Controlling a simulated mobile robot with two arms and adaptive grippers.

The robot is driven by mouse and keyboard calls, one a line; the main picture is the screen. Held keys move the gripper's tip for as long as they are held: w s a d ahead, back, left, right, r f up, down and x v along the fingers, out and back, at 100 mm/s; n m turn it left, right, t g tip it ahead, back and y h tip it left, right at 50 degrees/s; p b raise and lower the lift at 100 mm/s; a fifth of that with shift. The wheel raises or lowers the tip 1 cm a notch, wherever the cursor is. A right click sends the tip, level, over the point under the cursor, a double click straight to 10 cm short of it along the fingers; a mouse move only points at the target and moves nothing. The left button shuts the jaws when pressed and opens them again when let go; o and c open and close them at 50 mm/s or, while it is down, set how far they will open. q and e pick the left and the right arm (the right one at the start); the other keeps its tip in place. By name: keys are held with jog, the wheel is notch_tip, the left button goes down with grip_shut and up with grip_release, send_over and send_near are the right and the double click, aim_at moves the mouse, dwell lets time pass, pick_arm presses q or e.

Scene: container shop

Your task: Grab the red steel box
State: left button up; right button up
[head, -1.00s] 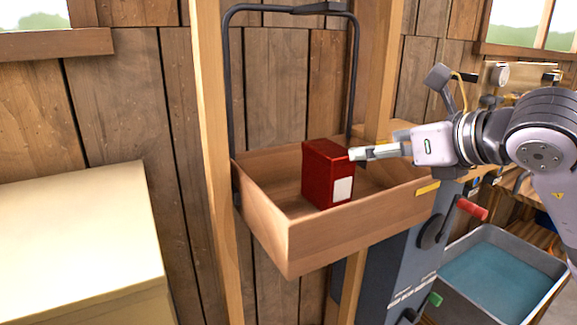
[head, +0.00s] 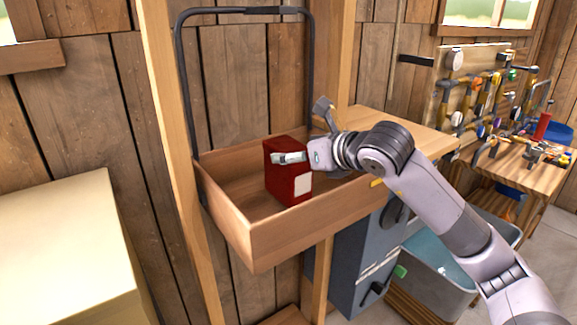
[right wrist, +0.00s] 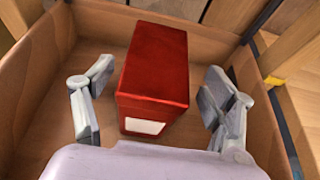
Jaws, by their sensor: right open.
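The red steel box (head: 284,172) stands upright in a wooden tray (head: 258,240) that hangs from a dark metal frame. It has a pale label low on one face. My right gripper (head: 290,158) is at the box, with one finger showing in front of its upper part in the head view. In the right wrist view, the open fingers of my right gripper (right wrist: 157,100) lie on both sides of the red box (right wrist: 153,68), with a gap on each side. My left gripper is not in view.
A cream cabinet (head: 70,245) is at the left. A grey tub (head: 430,262) and a tool bench (head: 535,165) are at the right.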

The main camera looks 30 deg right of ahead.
jog(key=p+x, duration=0.1)
jog(key=x, duration=0.2)
jog(key=shift+w+a+p, duration=0.25)
jog(key=shift+p, duration=0.15)
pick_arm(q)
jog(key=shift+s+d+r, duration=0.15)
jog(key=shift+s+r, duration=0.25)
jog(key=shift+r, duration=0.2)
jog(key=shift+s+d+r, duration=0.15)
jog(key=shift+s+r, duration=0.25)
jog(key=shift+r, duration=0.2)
pick_arm(e)
jog(key=shift+w+f, duration=0.15)
jog(key=shift+f, duration=0.1)
jog(key=shift+c, duration=0.4)
jog(key=shift+c, duration=0.6)
jog(key=c, duration=1.5)
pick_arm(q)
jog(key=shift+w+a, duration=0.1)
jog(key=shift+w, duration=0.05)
pick_arm(e)
jog(key=shift+r, duration=0.15)
grip_shut()
